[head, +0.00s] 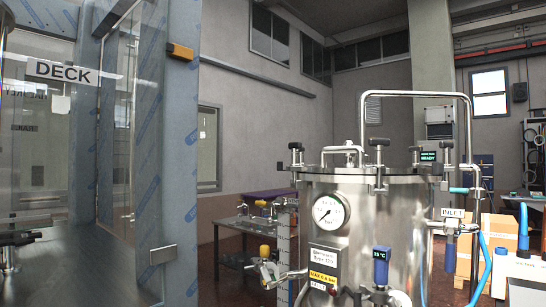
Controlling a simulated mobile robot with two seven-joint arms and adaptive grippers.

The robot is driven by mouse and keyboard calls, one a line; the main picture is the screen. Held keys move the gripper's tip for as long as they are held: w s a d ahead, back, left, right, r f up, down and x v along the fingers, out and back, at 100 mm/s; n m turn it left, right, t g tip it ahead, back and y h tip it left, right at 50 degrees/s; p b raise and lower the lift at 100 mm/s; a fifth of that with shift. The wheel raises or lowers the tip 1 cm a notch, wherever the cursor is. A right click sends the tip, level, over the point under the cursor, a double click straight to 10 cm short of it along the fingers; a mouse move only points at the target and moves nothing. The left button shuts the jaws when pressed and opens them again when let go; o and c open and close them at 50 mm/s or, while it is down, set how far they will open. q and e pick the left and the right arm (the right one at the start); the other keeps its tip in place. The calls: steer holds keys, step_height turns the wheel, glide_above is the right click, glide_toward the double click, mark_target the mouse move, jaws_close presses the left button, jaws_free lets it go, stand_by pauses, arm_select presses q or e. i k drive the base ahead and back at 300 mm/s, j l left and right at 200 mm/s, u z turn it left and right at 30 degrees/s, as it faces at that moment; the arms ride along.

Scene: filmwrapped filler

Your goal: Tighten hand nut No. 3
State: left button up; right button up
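A steel pressure vessel (395,225) stands right of the middle in the head view. Several dark hand nuts sit around its lid rim: one at the left (297,148), one at the front (379,143), and one at the right (447,146). Another nut (415,152) shows between the front and right ones. I can read no numbers on them, so I cannot tell which is No. 3. How tight each one is cannot be told. Neither gripper can be made out in this view.
A dial gauge (329,211), a blue-topped temperature sensor (381,266) and an INLET valve (451,228) stick out from the vessel. A bent steel pipe (415,94) arches over the lid. A glazed, film-covered enclosure (179,170) fills the left; a bench (236,222) stands behind.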

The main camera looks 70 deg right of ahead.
mark_target(446, 147)
steer(key=i+u, duration=0.1)
steer(key=u, duration=6.15)
